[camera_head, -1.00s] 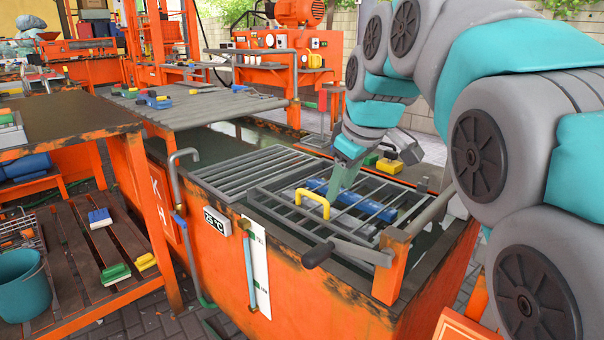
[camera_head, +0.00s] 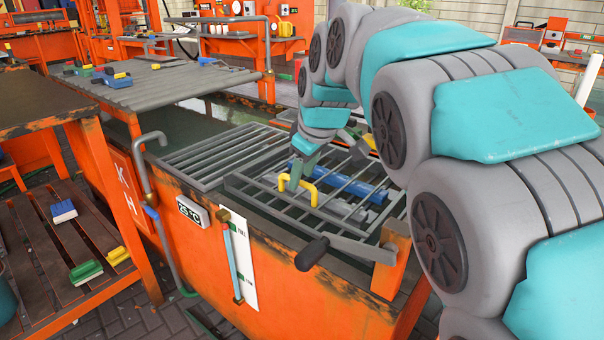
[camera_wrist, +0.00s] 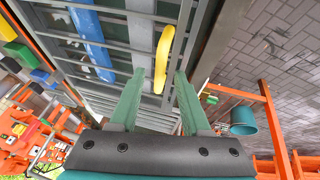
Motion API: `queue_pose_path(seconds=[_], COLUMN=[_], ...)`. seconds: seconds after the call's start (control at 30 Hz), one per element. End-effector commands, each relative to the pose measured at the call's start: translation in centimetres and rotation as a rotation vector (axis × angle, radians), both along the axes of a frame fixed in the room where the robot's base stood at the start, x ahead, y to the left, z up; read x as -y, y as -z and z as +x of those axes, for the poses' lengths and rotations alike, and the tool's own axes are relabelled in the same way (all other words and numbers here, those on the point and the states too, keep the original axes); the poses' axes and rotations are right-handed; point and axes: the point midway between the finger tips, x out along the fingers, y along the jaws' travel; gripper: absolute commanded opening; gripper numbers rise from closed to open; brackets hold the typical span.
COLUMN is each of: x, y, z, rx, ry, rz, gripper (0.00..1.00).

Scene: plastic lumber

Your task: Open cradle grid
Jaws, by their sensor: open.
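The cradle grid (camera_head: 343,222) is a grey barred frame over the orange tank, with a yellow handle (camera_head: 313,193) on its left bar. It looks lowered over a blue bar (camera_head: 352,182) and grey pieces. My gripper (camera_head: 297,177) is at the handle's far end in the head view. In the wrist view my gripper (camera_wrist: 158,82) has its two green fingers apart, with the yellow handle (camera_wrist: 163,58) between them near the tips. I cannot tell whether a finger touches the handle.
A dark-ended lever (camera_head: 312,254) juts out at the tank's front. A fixed slatted rack (camera_head: 212,155) lies left of the grid. A grey slatted table (camera_head: 165,85) with small colored blocks stands behind. The orange tank wall (camera_head: 290,280) is in front.

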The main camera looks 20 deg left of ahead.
Motion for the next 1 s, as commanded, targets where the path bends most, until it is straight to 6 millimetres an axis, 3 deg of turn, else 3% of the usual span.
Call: queue_pose_path(seconds=[0.3, 0.7, 1.0], x=[-0.17, -0.16, -0.15], y=[0.63, 0.62, 0.62], z=[0.19, 0.18, 0.17], rx=[-0.001, -0.001, -0.002], ry=[0.001, 0.001, 0.0], rz=[0.001, 0.001, 0.0], gripper=[0.47, 0.02, 0.0])
